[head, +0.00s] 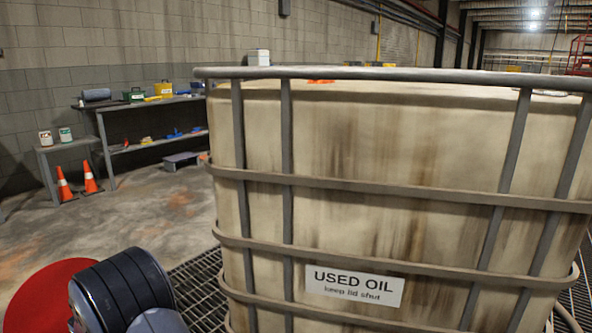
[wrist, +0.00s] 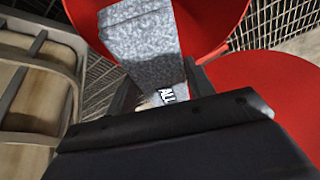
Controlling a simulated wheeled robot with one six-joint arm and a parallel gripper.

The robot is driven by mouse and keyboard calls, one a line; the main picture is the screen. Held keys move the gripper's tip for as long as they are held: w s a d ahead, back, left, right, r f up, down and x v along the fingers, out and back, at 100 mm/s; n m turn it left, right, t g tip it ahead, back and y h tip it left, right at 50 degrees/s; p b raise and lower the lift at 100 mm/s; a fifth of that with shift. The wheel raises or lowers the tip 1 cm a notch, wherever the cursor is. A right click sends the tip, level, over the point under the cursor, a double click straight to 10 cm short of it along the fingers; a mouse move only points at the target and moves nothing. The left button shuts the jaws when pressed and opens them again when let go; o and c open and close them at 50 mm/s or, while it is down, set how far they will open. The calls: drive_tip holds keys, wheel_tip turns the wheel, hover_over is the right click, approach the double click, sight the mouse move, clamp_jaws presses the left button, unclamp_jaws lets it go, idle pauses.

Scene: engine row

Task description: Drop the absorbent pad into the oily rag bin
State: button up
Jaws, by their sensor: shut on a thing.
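The absorbent pad (wrist: 143,42) is a grey, speckled, thick slab in the wrist view. My gripper (wrist: 160,80) is shut on it, with a dark finger on each side, and the pad sticks out beyond the fingers. The red oily rag bin (wrist: 235,12) shows behind the pad at the top, and another broad red surface (wrist: 270,85) lies to the right. I cannot tell which red part is lid and which is opening. In the head view a red round surface (head: 38,297) shows at the lower left, partly hidden by my arm. My gripper is not visible there.
A large caged used-oil tank (head: 390,150) fills the right of the head view, close to my arm. Floor grating (head: 197,285) lies between them. A shelf bench (head: 150,105) and two orange cones (head: 91,178) stand at the back left, with open floor before them.

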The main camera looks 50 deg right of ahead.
wheel_tip(320, 180, down, 6)
drive_tip(key=b, duration=0.3)
drive_tip(key=shift+r, duration=0.1)
drive_tip(key=o, duration=1)
drive_tip(key=p+v, duration=0.3)
drive_tip(key=v, duration=0.8)
drive_tip(key=shift+p, duration=0.35)
